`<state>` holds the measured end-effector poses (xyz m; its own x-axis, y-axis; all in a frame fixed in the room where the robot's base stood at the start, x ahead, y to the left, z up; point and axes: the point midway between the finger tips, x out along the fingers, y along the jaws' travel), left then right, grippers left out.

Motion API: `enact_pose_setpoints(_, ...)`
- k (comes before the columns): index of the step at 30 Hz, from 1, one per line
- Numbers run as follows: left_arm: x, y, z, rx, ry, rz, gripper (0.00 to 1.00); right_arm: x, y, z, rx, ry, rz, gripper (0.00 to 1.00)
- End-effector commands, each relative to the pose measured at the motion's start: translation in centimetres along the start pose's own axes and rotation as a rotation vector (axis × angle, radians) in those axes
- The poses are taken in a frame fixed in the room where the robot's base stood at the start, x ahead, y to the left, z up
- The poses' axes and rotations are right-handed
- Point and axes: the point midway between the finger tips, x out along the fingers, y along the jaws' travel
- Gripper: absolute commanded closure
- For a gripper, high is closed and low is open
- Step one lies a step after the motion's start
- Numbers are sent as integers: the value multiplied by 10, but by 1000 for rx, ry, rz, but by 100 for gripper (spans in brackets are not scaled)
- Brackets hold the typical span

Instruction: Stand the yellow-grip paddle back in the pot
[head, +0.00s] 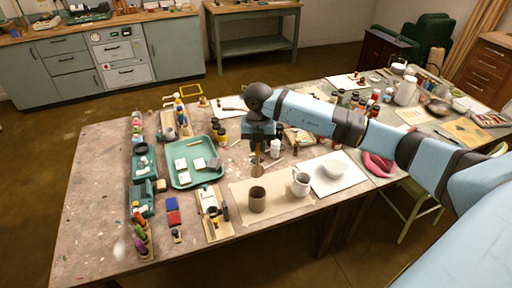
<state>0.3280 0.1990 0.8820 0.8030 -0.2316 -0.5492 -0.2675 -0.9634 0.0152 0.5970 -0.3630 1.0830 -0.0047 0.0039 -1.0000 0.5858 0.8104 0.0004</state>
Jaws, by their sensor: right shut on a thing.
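My right gripper (260,138) comes in from the right and points down over the table. It is shut on the paddle (257,167), which hangs about upright with its brown lower part showing; its grip is mostly hidden at the jaws. The brown pot (257,201) stands upright on a tan mat (283,207). In the picture the paddle's lower end is just above the pot's rim; I cannot tell how far apart they are in depth. My left gripper is out of view.
A white-grey mug (300,184) stands right of the pot, and a white bowl (335,168) beyond it. A green tray (182,181) and a wooden rack (215,227) lie to the left. Several jars and bottles crowd behind.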

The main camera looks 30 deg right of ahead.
Motion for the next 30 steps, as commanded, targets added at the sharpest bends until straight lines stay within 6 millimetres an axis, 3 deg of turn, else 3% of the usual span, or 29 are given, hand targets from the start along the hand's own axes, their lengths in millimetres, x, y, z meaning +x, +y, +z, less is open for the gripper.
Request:
enact_pose_setpoints(11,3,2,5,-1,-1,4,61,7,-1,1,2,-3,-2,100)
enact_pose_setpoints(30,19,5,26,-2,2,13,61,56,-1,2,3,-2,-2,100)
